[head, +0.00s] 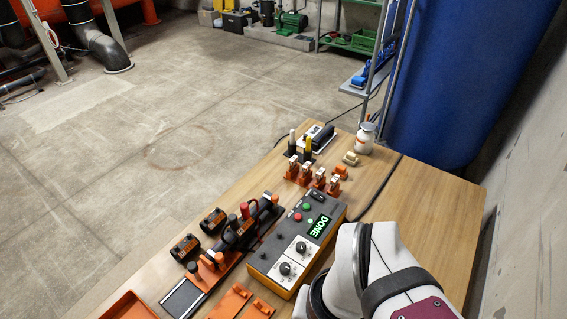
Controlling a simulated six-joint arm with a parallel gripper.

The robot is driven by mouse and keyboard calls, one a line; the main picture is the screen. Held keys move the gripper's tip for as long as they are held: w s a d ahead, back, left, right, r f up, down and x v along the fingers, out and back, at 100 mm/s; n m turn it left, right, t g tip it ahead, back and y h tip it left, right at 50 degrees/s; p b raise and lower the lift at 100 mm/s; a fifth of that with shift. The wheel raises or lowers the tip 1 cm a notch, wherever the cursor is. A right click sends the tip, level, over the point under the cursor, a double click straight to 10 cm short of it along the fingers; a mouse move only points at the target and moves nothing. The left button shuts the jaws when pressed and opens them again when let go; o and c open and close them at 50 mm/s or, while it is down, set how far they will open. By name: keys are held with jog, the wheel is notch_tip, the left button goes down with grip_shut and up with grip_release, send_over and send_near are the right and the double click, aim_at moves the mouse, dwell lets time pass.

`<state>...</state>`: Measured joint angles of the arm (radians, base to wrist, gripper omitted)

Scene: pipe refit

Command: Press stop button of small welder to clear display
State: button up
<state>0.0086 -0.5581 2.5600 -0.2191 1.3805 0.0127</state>
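The small welder (270,259) is a grey and yellow box on the wooden table, left of my arm. Its display (319,227) is lit and reads "DONE" in green. A red button (298,217) and a green button (307,207) sit side by side on its top panel, both uncovered. Two black knobs (301,248) on white dials are at its near end, and a black switch is at its far end. My white arm crosses the lower right corner, close to the welder's right side. My gripper is not visible.
A clamp rig with orange and black parts (233,243) stands left of the welder. Several orange holders (319,180) stand beyond its far end. A white jar (365,138) is at the table's back. The table's right part (440,205) is clear, beside a wall.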

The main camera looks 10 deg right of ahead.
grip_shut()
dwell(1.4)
